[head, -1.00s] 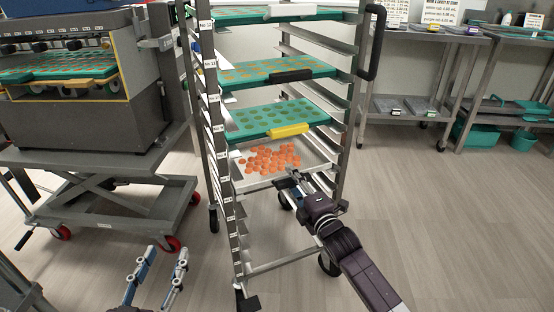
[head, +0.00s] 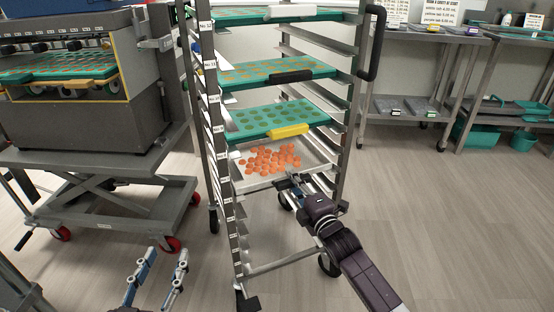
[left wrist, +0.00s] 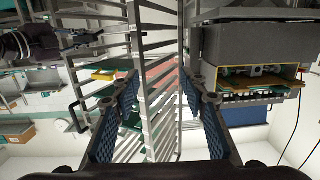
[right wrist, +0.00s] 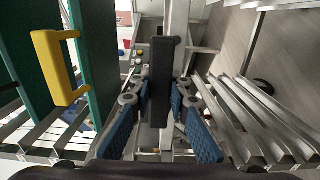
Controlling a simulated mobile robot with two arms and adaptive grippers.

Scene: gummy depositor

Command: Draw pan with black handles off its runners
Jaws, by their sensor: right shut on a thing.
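The metal pan (head: 305,161) with black handles sits in the rack under the green trays and holds many orange gummies (head: 270,159). Its black front handle (right wrist: 161,75) stands between the fingers of my right gripper (right wrist: 160,100) in the right wrist view. My right gripper (head: 292,180) is shut on that handle at the pan's front edge in the head view. My left gripper (head: 166,254) is open and empty, low in front of the rack's left side. Its spread fingers (left wrist: 160,95) also show in the left wrist view. The pan's far handle is not visible.
A green tray with a yellow handle (head: 289,130) is just above the pan. Another green tray with a black handle (head: 292,76) is higher. Rack posts (head: 345,130) flank the pan. A lift cart (head: 90,165) stands left; floor (head: 440,220) at right is clear.

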